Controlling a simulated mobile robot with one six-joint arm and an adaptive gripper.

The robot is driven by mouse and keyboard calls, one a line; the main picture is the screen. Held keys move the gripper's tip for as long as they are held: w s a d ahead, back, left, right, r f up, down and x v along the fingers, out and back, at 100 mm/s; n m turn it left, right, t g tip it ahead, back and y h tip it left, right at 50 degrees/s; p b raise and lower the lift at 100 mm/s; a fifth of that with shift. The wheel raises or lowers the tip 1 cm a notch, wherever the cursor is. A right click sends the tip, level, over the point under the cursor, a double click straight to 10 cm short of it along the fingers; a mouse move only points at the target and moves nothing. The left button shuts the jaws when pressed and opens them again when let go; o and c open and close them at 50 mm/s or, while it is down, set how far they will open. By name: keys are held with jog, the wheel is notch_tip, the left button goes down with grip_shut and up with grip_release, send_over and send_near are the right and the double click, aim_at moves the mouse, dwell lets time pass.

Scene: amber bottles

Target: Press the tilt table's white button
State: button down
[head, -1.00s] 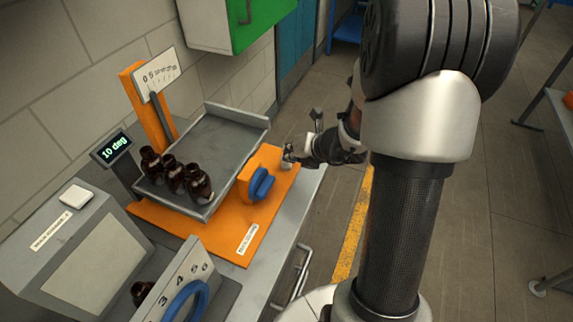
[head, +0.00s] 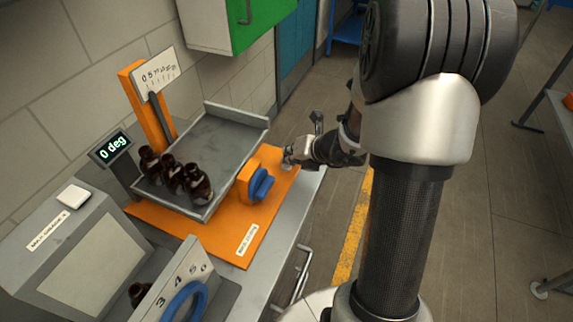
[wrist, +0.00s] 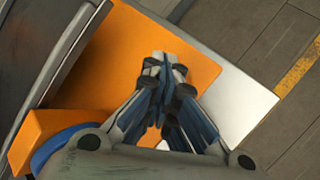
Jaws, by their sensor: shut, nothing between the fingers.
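The tilt table has an orange base (head: 225,238), a grey tray (head: 228,145) and a display (head: 111,147) that reads 0 deg. Several amber bottles (head: 172,176) stand close together at the tray's near left end. A blue knob (head: 261,185) is on the orange block at the tray's right. My gripper (head: 289,158) is shut and empty, at the far right corner of the base. A small pale piece (head: 286,166) shows at its fingertips, likely the white button, mostly hidden. In the wrist view my gripper (wrist: 166,68) is over the orange base; contact is unclear.
A grey machine (head: 85,262) with its own white button (head: 73,194) stands at the near left. Beside it is a numbered panel with a blue ring (head: 186,300). A green cabinet (head: 255,20) hangs at the back. Floor is open right of the bench.

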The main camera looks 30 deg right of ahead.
dwell(0.4)
jog(key=shift+r+p, duration=0.8)
jog(key=shift+r, duration=0.05)
notch_tip(320, 180, up, 5)
jog(key=p, duration=0.4)
jog(key=shift+p, duration=0.35)
